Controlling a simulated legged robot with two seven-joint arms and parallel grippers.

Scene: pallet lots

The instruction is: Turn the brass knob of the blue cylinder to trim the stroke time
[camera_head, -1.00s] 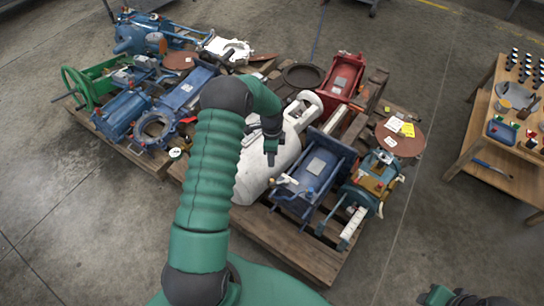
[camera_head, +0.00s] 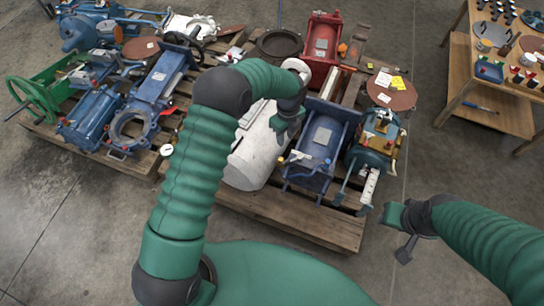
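A blue cylinder (camera_head: 322,135) with a pale label plate lies on the right pallet, between the white rounded body and the teal actuator. A small pale and brass-coloured fitting (camera_head: 296,157) shows at its near left end; I cannot tell whether this is the knob. My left gripper (camera_head: 284,136) hangs above and left of the cylinder, over the white body's right edge, apart from the fitting as far as I see. Its finger gap is too small to tell. My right gripper (camera_head: 398,236) is over bare floor at the right of the pallet; its opening is unclear.
The right pallet (camera_head: 300,222) also holds a white body (camera_head: 252,150), a red actuator (camera_head: 322,48), a teal actuator (camera_head: 376,142) and a tagged brown disc (camera_head: 391,88). Blue valves crowd the left pallet. A wooden bench (camera_head: 490,90) stands right. Floor in front is clear.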

